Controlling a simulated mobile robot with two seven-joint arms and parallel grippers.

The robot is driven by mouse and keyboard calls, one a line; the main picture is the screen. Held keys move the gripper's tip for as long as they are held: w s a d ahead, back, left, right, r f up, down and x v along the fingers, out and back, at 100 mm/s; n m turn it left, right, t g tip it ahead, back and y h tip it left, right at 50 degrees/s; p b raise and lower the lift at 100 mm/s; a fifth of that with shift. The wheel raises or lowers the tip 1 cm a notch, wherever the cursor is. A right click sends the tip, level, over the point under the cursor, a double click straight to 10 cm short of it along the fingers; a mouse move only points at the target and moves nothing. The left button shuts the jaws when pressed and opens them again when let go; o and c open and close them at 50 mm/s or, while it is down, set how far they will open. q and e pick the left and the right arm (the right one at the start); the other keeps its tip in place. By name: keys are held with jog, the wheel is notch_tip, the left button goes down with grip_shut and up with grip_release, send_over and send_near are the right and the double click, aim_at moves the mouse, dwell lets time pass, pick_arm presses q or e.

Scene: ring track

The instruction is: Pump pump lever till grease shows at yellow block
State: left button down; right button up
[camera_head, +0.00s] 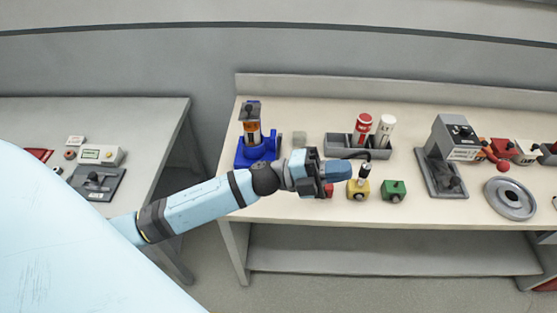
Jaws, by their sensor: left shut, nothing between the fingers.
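The yellow block (357,191) sits on the bench between a green block (393,191) and a partly hidden red block (328,191). A small black-and-white fitting stands upright on the yellow block. I cannot make out grease there. A pump-like device (257,152) with a blue base, orange cylinder and dark top stands at the bench's left end. Which part is its lever is unclear. My left gripper (338,169) is shut and empty, above and behind the red block, just left of the yellow block's fitting. My right gripper is not in view.
A dark tray (341,145) with a red-and-white canister (362,128) and a white one (384,130) stands behind the blocks. A grey machine (451,140) and round metal dish (510,200) are on the right. A second table (140,118) stands left, across a gap.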

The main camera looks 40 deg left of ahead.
pick_arm(q)
jog(key=w+a+r+m+g+y+b, duration=0.1)
jog(key=a+m+g+y+b, duration=0.1)
jog(key=a+m+g+y, duration=0.3)
jog(key=w+a+r+m+g+y+b, duration=0.2)
jog(key=a+m+g+y, duration=0.2)
jog(key=a+m+y, duration=0.8)
jog(key=a+m, duration=0.2)
jog(key=a, duration=0.2)
jog(key=shift+w+a+r+g, duration=0.15)
jog(key=shift+a+r+g, duration=0.15)
jog(key=shift+g, duration=0.1)
jog(key=shift+f, duration=0.15)
jog(key=p+x, duration=0.2)
jog(key=x, duration=1.2)
